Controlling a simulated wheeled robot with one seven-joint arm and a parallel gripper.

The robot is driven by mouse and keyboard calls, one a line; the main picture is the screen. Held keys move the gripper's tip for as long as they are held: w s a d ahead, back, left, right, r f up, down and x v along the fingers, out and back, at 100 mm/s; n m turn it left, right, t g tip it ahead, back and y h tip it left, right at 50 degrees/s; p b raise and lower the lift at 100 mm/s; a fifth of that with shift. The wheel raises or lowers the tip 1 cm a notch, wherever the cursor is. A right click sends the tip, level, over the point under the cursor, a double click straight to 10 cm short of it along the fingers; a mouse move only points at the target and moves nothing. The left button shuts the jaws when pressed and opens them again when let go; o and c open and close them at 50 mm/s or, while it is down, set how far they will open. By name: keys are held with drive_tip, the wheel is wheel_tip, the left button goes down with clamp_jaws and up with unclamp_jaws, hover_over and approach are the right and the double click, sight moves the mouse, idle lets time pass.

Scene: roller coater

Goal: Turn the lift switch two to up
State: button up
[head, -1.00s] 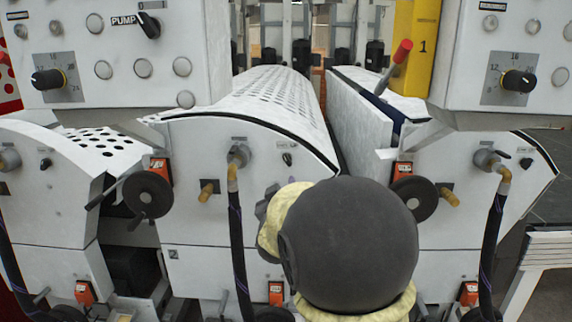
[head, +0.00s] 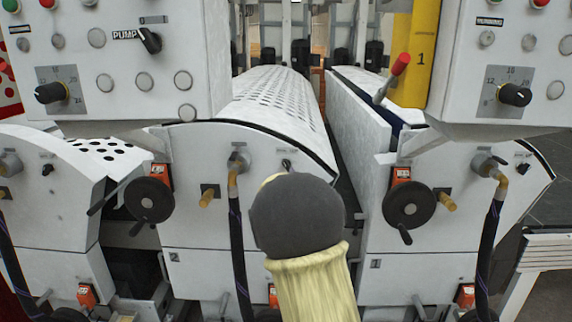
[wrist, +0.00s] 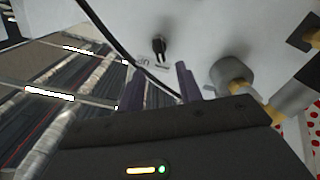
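The lift switch two is a small black lever switch (head: 287,164) high on the white end panel marked 2 (head: 215,262). It shows just above my dark rounded arm link in the head view. In the wrist view the switch (wrist: 158,47) stands out beyond the fingers, beside a small printed label. Its exact setting is hard to read. My gripper (wrist: 158,78) has two purple-grey fingers set apart with nothing between them. It is open, and its tips appear short of the switch. In the head view my arm hides the gripper.
A pipe fitting with a black hose (head: 236,200) runs down left of the switch. A handwheel (head: 150,200) is further left, another (head: 408,205) to the right. Control boxes overhang at upper left (head: 120,95) and upper right (head: 500,115).

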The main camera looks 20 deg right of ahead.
sight(286, 166)
drive_tip(key=p+x, duration=0.2)
drive_tip(key=x, duration=0.5)
drive_tip(key=shift+w+d, duration=0.1)
drive_tip(key=shift+w, duration=0.1)
clamp_jaws()
